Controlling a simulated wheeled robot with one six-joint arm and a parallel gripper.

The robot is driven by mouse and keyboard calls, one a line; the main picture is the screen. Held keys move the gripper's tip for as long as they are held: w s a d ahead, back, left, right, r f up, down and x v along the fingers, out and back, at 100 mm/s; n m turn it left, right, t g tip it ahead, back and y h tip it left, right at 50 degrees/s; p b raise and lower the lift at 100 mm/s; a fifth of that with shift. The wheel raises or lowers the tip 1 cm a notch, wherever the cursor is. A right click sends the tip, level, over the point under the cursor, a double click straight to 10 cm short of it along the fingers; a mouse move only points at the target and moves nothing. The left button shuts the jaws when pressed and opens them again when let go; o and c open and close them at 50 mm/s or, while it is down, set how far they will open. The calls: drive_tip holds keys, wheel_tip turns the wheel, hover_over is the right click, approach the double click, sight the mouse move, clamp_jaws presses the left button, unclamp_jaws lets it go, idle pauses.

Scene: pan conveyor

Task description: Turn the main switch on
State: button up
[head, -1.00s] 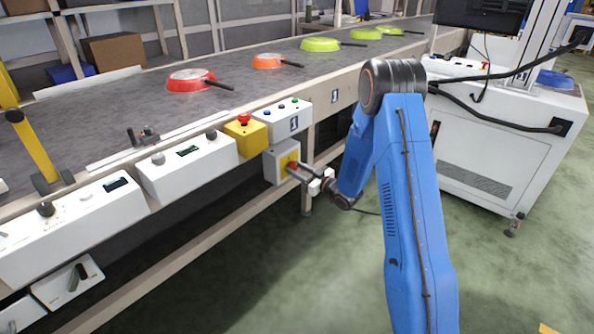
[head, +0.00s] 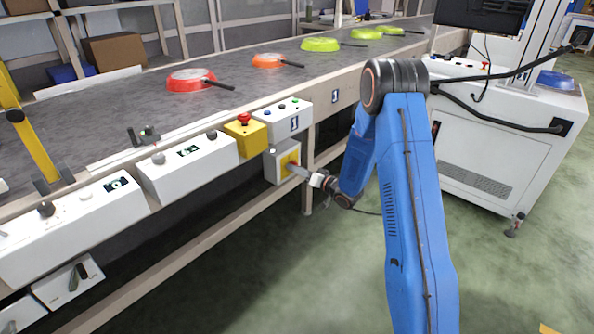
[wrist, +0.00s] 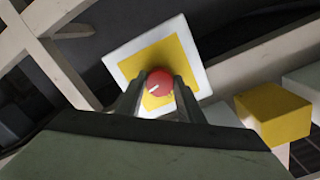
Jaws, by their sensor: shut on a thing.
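The main switch is a red round knob (wrist: 159,80) on a yellow plate (wrist: 186,52). The plate sits on the front of a light grey box (head: 282,165) under the conveyor's edge. My gripper (wrist: 160,86) is shut on the red knob, one finger on each side. A white mark on the knob points at a slant in the wrist view. In the head view my gripper (head: 296,168) reaches the box from the right and mostly hides the knob.
A yellow box with a red emergency button (head: 244,120) and a white button box (head: 284,118) sit just above. White control panels (head: 187,165) line the conveyor (head: 120,115) to the left. Several pans, including a red one (head: 192,79), stand on the belt. Floor in front is clear.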

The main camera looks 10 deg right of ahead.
idle(0.3)
drive_tip(key=o, duration=1.1)
drive_tip(key=shift+c, duration=0.2)
drive_tip(key=shift+s+d, duration=0.1)
drive_tip(key=v, duration=1.7)
drive_tip(key=shift+s, duration=0.1)
